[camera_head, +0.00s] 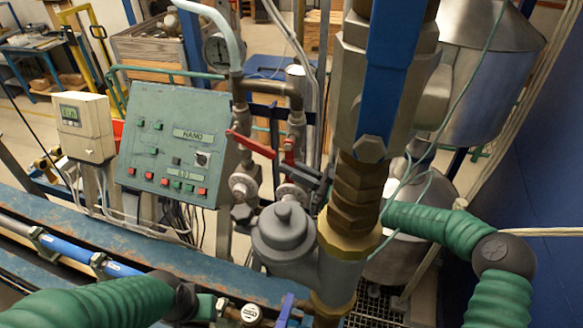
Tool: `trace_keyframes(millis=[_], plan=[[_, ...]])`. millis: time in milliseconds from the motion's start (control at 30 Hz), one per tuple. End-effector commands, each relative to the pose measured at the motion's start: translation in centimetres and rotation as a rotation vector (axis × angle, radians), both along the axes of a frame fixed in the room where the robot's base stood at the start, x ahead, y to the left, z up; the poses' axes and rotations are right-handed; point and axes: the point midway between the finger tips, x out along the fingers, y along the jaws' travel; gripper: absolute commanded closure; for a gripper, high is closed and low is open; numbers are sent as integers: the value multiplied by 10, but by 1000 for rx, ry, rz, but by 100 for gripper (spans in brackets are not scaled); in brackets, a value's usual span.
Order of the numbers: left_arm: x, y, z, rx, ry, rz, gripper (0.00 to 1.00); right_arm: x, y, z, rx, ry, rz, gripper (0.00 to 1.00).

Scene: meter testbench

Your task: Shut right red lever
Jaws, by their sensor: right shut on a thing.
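The right red lever (289,151) is on the right of two valves behind the grey meter body; a short upright red part of it shows. My right gripper (302,175) is dark and shut at this lever, partly hidden by the thick vertical pipe in front. The left red lever (250,144) slants from upper left down to the right, beside the right lever. My left arm comes in at the bottom left with a green sleeve; its gripper does not show.
A brass and steel pipe with a blue handle (390,70) stands close in front and blocks part of the view. A grey meter body (284,235) sits below the levers. A green control panel (174,144) stands to the left, and a steel tank (485,75) to the right.

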Motion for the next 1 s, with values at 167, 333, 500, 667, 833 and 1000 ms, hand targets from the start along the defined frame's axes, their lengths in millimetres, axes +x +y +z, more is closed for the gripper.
trace_keyframes(millis=[167,333,500,667,833,1000], plan=[[0,0,6,0,0,0,64,-2,-6,0,-94,27,-2,100],[0,0,18,0,0,0,64,-5,-16,5,-212,64,-3,100],[0,0,35,0,0,0,64,-8,-24,9,-334,106,-2,100],[0,0,53,0,0,0,64,-10,-30,11,-433,138,-2,100],[0,0,66,0,0,0,64,-11,-35,12,-507,164,-2,100],[0,0,72,0,0,0,64,-12,-38,11,-547,178,-2,100]])
